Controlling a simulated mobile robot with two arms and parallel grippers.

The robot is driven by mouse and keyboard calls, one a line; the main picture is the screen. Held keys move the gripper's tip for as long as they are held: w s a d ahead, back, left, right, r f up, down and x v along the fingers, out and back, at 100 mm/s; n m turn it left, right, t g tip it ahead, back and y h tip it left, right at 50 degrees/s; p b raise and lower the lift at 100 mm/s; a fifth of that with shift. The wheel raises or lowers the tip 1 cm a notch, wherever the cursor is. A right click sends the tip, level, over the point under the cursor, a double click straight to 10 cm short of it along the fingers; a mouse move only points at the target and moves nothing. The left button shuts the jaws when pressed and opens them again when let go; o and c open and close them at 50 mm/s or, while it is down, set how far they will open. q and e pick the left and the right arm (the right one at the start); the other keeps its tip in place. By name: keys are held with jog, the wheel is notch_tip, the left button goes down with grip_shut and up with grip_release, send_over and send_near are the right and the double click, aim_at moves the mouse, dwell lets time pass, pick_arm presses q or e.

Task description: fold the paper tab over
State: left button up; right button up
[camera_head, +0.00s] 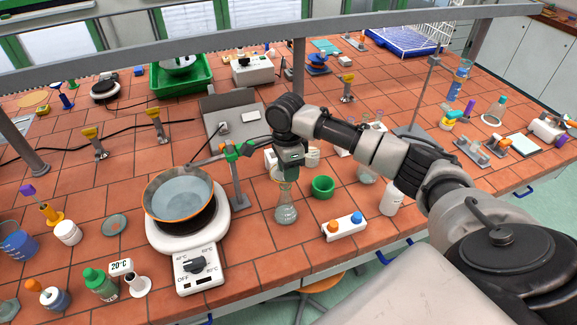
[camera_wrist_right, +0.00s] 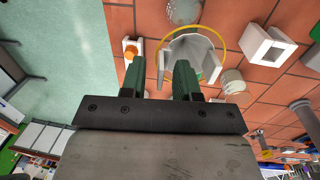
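No paper tab can be picked out for certain. In the right wrist view a pale grey-white piece (camera_wrist_right: 190,47) with raised sides sits within a thin yellow ring; I cannot tell if it is the paper. In the head view a clear conical flask (camera_head: 286,210) stands upright on the tiles, with a yellowish rim at its top. My right gripper (camera_head: 288,168) is right above this flask, pointing down. In the wrist view its two dark green fingers (camera_wrist_right: 160,72) are apart, with nothing clearly between them. My left gripper is not in view.
A hotplate (camera_head: 197,262) with a pan (camera_head: 178,193) stands left of the flask, beside a clamp stand. A green cup (camera_head: 323,187), a white block with orange and blue knobs (camera_head: 343,227) and a white bottle (camera_head: 391,200) stand to the right. Bare tiles lie in front of the flask.

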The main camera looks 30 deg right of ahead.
jog(key=shift+f, duration=0.15)
grip_shut()
